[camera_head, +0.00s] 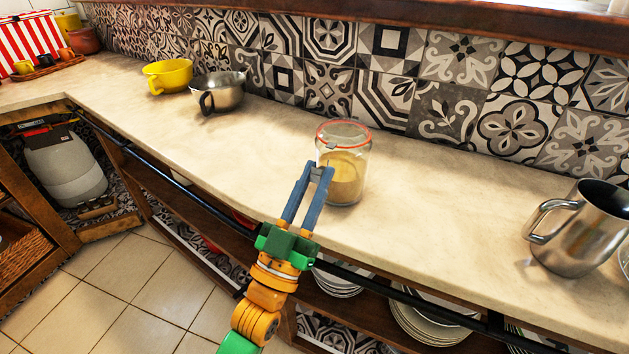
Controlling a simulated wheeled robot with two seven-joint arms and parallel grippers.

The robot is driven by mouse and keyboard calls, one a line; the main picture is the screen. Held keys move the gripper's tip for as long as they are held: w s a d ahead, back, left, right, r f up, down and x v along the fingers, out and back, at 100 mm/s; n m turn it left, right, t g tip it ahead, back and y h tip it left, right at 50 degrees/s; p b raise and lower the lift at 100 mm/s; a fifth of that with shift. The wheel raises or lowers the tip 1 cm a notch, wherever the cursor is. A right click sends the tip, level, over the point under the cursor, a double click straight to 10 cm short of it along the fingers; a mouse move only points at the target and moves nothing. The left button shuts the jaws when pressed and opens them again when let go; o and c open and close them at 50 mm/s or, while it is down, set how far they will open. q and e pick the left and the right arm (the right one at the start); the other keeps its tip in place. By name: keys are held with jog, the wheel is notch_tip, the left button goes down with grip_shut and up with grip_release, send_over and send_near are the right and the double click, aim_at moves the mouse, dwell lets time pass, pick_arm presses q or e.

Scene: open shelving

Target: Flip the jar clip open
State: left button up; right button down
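A clear glass jar (346,180) with an orange-red seal around its lid stands upright on the counter, partly filled with a tan substance. Its lid (343,132) looks closed. A small grey metal clip (318,173) is on the jar's near-left side, partly hidden by my fingers. My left gripper (317,170) reaches up from below, with its two blue fingertips at the clip. A gap shows between the fingers, and the clip appears to lie between the tips. Whether they touch it is not clear. My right gripper is out of view.
A steel pitcher (579,228) stands on the counter (440,215) at the right. A steel pot (218,92) and yellow bowl (168,76) stand at the back left. The tiled wall (425,85) rises behind the jar. Plates (425,322) lie on the shelf below. The counter beside the jar is clear.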

pick_arm(q)
jog(key=o, duration=0.4)
jog(key=shift+c, duration=0.2)
jog(key=b+v, duration=0.1)
jog(key=v, duration=0.6)
